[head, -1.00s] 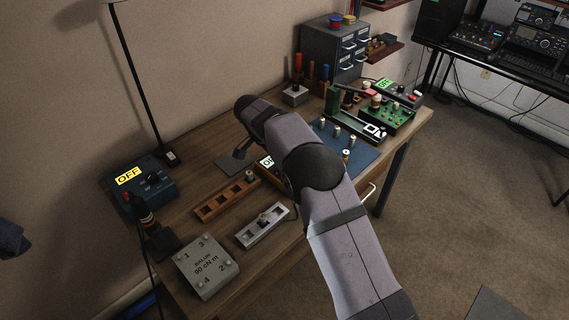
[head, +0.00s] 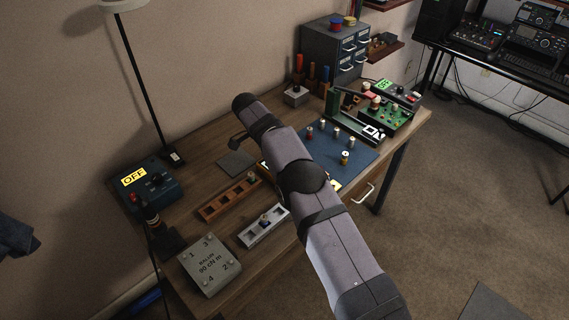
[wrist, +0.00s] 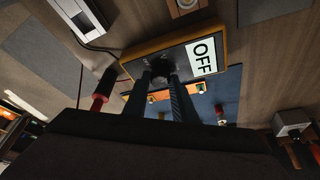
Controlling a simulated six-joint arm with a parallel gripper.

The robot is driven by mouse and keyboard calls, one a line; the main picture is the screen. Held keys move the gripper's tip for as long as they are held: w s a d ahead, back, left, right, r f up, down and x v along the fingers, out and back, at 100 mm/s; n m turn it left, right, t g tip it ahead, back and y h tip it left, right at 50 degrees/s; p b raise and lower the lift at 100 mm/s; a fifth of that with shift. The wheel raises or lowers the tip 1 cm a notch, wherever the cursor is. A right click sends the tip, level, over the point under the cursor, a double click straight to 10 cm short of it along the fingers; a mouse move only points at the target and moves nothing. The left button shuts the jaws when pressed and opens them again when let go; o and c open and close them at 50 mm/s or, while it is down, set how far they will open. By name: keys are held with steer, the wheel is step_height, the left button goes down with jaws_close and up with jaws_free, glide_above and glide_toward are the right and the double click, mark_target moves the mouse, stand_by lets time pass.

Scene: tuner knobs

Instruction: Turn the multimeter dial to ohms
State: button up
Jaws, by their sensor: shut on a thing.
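The multimeter (wrist: 135,63) has an orange rim and a white display reading OFF (wrist: 202,56) in the wrist view. Its dark dial (wrist: 158,78) sits between the two fingers of my gripper (wrist: 160,84), which are shut on it. The dial's pointer and markings are too dark to read. My gripper is hidden behind my arm there.
A blue box (head: 150,186) with a yellow OFF display stands at the left. A wooden tray (head: 222,203), a silver tray (head: 257,232) and a grey balun box (head: 208,265) lie at the front. A blue mat (head: 325,150) with small knobs and a green board (head: 397,115) lie right.

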steer(key=o, duration=1)
steer(key=v, duration=0.5)
steer(key=p+v, duration=0.2)
steer(key=shift+r+p, duration=0.1)
steer(key=shift+p, duration=0.2)
